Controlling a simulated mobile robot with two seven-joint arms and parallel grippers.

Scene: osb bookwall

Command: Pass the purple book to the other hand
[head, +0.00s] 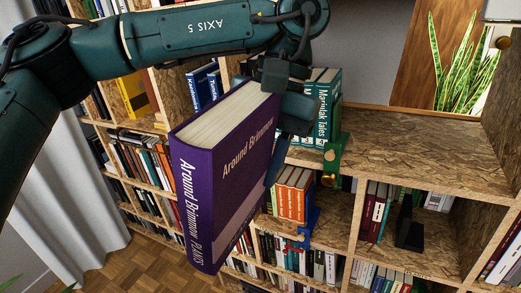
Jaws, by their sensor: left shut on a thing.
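The purple book (221,177) hangs in the middle of the head view, tilted, with its spine toward the lower left and its cream page edges facing up. Its cover and spine read "Around Brinnmow". My left gripper (283,103) is shut on the book at its upper right edge and holds it in the air in front of the shelves. Part of the far side of the book is hidden. My right gripper is not in view.
An OSB shelf wall with several books stands behind. Green books (328,105) stand on the shelf top (400,140), whose right part is bare. Orange books (292,195) and a black bookend (408,228) are below. A plant (462,70) stands at the upper right.

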